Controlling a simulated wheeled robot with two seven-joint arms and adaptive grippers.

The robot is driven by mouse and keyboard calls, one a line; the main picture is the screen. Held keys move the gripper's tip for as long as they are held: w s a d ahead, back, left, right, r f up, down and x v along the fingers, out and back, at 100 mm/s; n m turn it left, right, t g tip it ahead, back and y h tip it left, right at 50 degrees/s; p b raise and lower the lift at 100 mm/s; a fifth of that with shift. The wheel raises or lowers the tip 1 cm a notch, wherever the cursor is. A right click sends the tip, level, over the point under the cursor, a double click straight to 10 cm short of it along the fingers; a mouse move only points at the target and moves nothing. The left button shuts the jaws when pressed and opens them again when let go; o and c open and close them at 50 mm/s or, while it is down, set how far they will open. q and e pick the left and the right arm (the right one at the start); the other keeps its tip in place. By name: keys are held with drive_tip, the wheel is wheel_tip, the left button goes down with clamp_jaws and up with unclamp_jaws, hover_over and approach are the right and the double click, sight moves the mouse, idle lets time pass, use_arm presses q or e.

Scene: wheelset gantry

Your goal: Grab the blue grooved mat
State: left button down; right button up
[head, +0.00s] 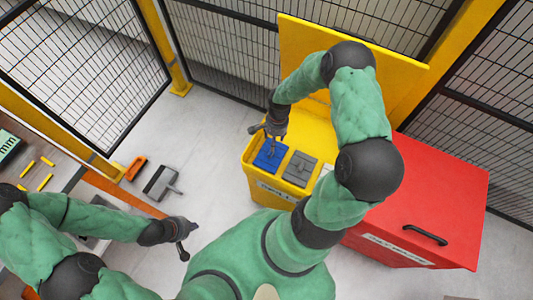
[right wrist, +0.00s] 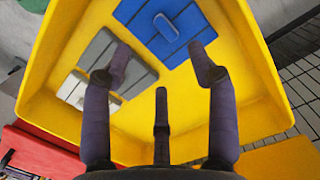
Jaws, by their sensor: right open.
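The blue grooved mat (head: 268,157) lies in the open yellow bin, at the left end of a row. In the right wrist view the blue mat (right wrist: 184,45) is near the top, with a raised blue handle bar on it. My right gripper (head: 267,137) hangs over the mat in the head view. Its fingers (right wrist: 162,70) are spread and empty, apart from the mat, which shows beyond and between them. My left gripper (head: 183,240) is away from the bin, above the floor at lower left; its jaw opening is unclear.
A grey mat (head: 299,168) lies beside the blue one, with a white piece (right wrist: 74,88) beyond it. The yellow bin's wall (head: 247,180) surrounds them. A red lidded box (head: 445,200) stands right. A grey scraper-like tool (head: 160,183) lies on the floor.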

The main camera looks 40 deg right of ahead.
drive_tip(key=b, duration=0.2)
hover_over(271, 153)
drive_tip(key=f, duration=0.5)
drive_tip(key=shift+d+f, duration=0.1)
drive_tip(key=shift+d, duration=0.25)
wheel_tip(271, 153, down, 5)
drive_tip(key=shift+f+b, duration=0.1)
drive_tip(key=shift+b, duration=1.15)
clamp_jaws()
